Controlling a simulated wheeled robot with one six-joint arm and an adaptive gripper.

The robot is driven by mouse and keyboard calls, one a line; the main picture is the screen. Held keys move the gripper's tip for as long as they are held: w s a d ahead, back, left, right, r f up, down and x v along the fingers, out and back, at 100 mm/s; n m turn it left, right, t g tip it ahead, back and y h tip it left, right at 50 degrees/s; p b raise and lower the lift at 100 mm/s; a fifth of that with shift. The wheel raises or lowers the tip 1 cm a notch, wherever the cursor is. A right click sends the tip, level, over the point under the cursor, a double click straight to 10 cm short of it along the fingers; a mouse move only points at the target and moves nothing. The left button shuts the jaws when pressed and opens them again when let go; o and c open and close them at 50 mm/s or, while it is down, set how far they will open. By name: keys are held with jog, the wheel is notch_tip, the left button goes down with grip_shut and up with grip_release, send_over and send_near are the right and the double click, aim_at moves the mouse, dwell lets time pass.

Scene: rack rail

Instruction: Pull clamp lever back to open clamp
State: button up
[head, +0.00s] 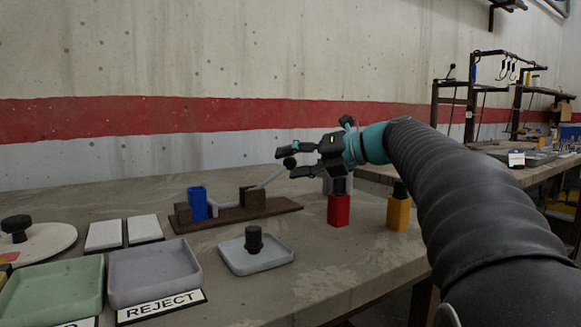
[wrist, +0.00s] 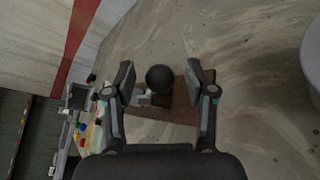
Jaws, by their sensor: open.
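The clamp stands on a dark brown base board (head: 285,206) with brown blocks and a blue block (head: 197,203) at its left end. Its grey lever (head: 270,178) slants up to the right from the taller brown block (head: 253,197) and ends in a black ball knob (head: 289,162). My gripper (head: 288,161) is open around the knob, one finger on each side. In the wrist view the knob (wrist: 159,78) sits between the open fingertips (wrist: 160,74), with a visible gap on both sides. The lower part of the clamp is partly hidden behind the knob there.
A red block (head: 339,210) and a yellow block (head: 398,213), both with black tops, stand below my arm. A grey tray with a black knob (head: 255,254) lies in front of the clamp. Green (head: 52,292) and grey (head: 152,273) bins are at the front left.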

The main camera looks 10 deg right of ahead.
jog(key=shift+w+a+f, duration=0.1)
jog(key=shift+w+a, duration=0.15)
jog(key=shift+a, duration=0.1)
grip_shut()
